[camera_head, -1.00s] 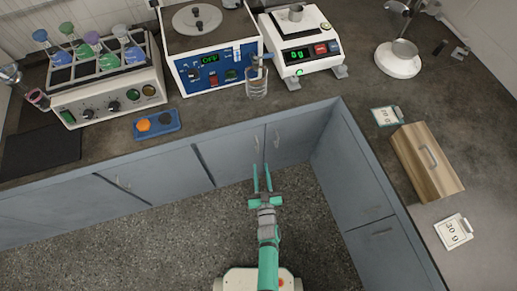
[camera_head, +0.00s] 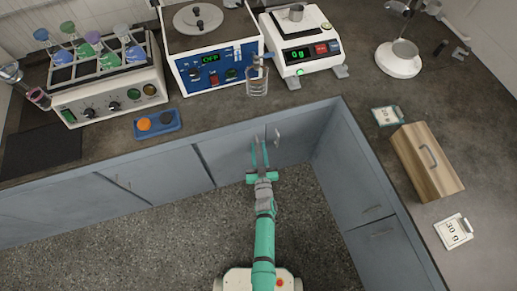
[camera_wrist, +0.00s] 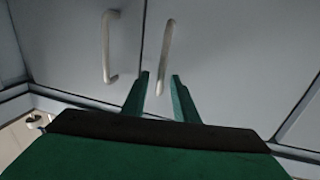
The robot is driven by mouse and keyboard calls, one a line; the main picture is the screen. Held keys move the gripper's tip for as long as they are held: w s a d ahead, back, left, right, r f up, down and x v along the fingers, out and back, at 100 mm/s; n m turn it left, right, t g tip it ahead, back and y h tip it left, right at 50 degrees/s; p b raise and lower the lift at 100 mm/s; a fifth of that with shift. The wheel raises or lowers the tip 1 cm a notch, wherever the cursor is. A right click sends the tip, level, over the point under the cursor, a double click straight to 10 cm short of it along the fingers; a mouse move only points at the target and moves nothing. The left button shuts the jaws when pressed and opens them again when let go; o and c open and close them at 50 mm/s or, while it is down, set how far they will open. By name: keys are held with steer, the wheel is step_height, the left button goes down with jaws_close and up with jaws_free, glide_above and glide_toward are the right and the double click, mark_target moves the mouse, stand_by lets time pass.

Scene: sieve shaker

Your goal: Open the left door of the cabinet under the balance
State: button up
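The balance (camera_head: 300,55) stands on the counter and reads 0 g. The grey cabinet below it has a left door (camera_head: 228,148) and a right door (camera_head: 298,148), which both look closed. The right door's bar handle (camera_head: 277,137) shows clear of my gripper (camera_head: 259,145). The wrist view appears turned around: the right door's handle (camera_wrist: 108,48) is on its left side. The left door's handle (camera_wrist: 166,48) has its lower end in line between my fingertips (camera_wrist: 160,75). The fingers are apart; I cannot tell whether they touch the handle.
A beaker (camera_head: 256,83) stands near the counter edge above the doors. A side cabinet (camera_head: 355,175) closes off the right. A wooden box (camera_head: 427,160) is on the right counter. The floor (camera_head: 150,250) is clear.

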steer(key=shift+c, duration=0.7)
jaws_close()
stand_by(0.6)
